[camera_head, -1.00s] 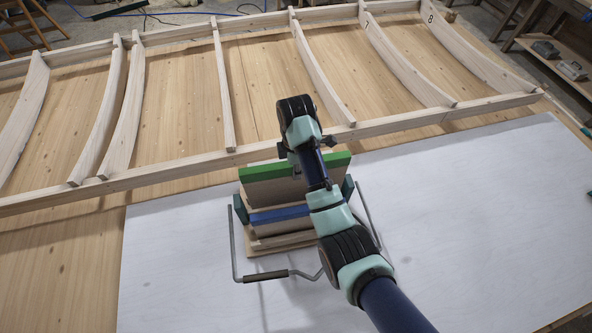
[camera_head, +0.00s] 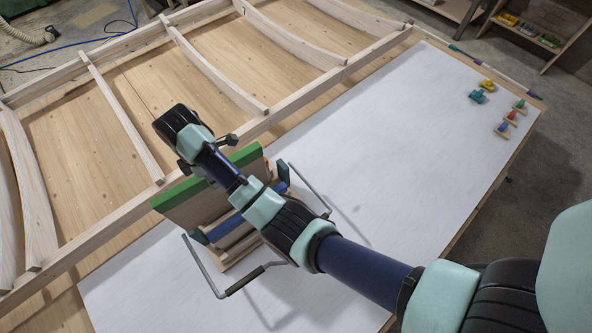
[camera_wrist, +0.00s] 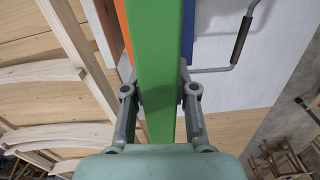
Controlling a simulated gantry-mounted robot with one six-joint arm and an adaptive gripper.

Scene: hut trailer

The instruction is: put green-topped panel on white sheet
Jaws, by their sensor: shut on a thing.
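The green-topped panel (camera_head: 165,201) stands upright at the back of a rack with wire handles, beside the wooden frame. Its green top edge (camera_wrist: 160,60) runs up the middle of the wrist view. My gripper (camera_wrist: 160,92) is shut on the panel, one finger on each side of its top edge. I cannot tell whether the panel's lower edge is clear of the rack. The white sheet (camera_head: 400,150) lies flat on the table under and beside the rack. It also shows in the wrist view (camera_wrist: 225,55).
A blue-topped panel (camera_wrist: 188,35) and an orange-topped panel (camera_wrist: 123,30) flank the green one. A wire handle (camera_head: 222,290) projects from the rack. The ribbed wooden frame (camera_head: 268,122) lies behind. Small coloured clamps (camera_head: 510,115) lie at the sheet's far right; its middle is clear.

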